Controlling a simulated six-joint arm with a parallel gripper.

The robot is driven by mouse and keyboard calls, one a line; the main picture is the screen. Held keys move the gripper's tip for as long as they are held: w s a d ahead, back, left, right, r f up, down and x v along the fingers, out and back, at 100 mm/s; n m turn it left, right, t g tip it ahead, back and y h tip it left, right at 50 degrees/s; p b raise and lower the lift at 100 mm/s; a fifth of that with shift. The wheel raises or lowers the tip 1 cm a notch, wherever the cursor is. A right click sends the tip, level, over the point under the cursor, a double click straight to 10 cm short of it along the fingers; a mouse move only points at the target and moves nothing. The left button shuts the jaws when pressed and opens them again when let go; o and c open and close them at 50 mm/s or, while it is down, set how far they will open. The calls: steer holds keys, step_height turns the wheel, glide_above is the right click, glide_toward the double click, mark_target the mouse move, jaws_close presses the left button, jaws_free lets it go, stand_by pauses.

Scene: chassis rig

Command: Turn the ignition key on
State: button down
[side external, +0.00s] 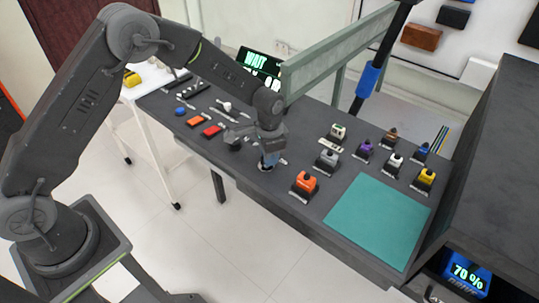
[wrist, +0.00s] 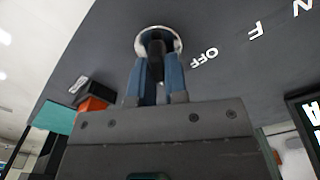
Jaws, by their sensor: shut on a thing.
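The ignition key is a small dark piece (wrist: 156,50) standing in a round pale ring (wrist: 177,42) on the dark panel, seen in the wrist view. My gripper (wrist: 159,72) has its two blue fingers closed on either side of the key. White lettering reading OFF (wrist: 204,58) lies just right of the ring, with more white letters further right. In the side view my gripper (side external: 268,160) points down onto the dark bench top (side external: 235,165) near its front edge and hides the key. The key's exact angle is hard to tell.
Right of my gripper stand several small coloured blocks, the nearest orange (side external: 304,184), beside a teal mat (side external: 377,220). Left are red, orange and blue controls. A grey-green rail (side external: 335,55) rises behind. One display (side external: 260,66) reads WAIT; another (side external: 468,273) reads 70 %.

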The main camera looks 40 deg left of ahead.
steer(key=c, duration=1.1)
jaws_free()
steer(key=shift+c, duration=0.2)
step_height(320, 180, up, 14)
steer(key=s+a+r+n+t, duration=0.2)
steer(key=s+a+r, duration=0.1)
steer(key=s+r, duration=0.55)
steer(key=s+a+r+n+t, duration=0.25)
steer(key=s+r, duration=0.35)
steer(key=s, duration=0.5)
steer(key=s+a+f+n+t, duration=0.1)
steer(key=s+f, duration=0.1)
steer(key=s, duration=0.6)
steer(key=shift+s+n, duration=0.25)
steer(key=shift+n, duration=0.1)
